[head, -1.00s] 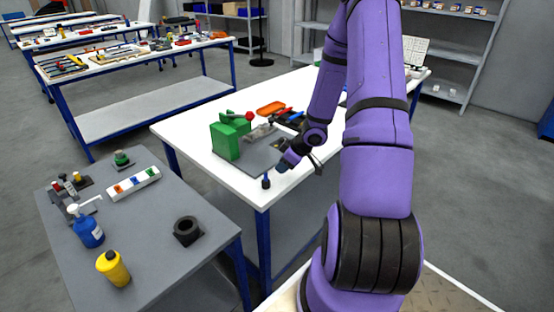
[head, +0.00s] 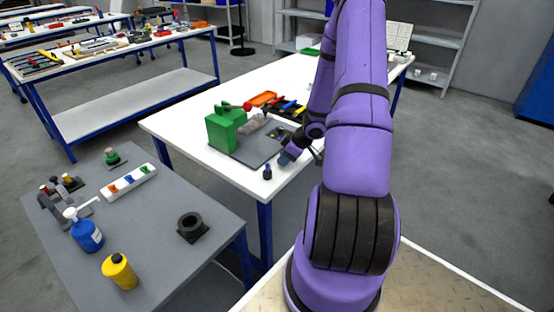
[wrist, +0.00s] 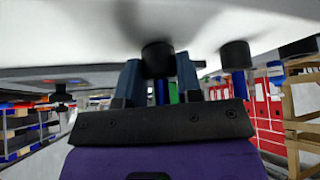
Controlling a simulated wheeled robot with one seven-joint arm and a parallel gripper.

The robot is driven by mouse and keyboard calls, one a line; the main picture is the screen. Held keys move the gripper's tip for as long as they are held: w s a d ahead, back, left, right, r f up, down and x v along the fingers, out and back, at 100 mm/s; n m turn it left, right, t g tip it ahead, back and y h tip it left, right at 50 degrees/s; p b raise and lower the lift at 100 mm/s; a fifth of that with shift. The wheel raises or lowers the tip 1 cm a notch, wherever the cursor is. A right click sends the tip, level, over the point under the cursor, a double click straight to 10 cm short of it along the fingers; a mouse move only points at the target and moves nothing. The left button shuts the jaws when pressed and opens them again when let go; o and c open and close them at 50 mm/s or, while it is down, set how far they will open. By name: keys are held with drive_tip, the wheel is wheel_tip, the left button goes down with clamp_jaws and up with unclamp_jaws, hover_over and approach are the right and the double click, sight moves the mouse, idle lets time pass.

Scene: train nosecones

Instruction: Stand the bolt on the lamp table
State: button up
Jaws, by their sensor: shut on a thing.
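My gripper (head: 285,159) is low over the near corner of the white table (head: 180,124). In the wrist view its two blue-grey fingers (wrist: 158,64) are shut on the bolt, whose dark round end (wrist: 158,56) shows between them. That end is close to the pale table surface; I cannot tell whether it touches. The bolt is hidden behind the gripper in the head view. A similar small piece, black with a blue shaft (head: 267,172), stands on the table left of my gripper. It also shows in the wrist view (wrist: 236,56). I cannot make out a lamp.
A grey board with a green block (head: 220,132) and a red-knobbed lever lies behind the gripper. An orange tray (head: 262,99) is farther back. A grey table (head: 140,222) at the left holds a blue bottle, a yellow bottle and a black ring. The white table's left end is clear.

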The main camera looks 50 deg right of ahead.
drive_tip(key=shift+f, duration=0.2)
drive_tip(key=o, duration=1)
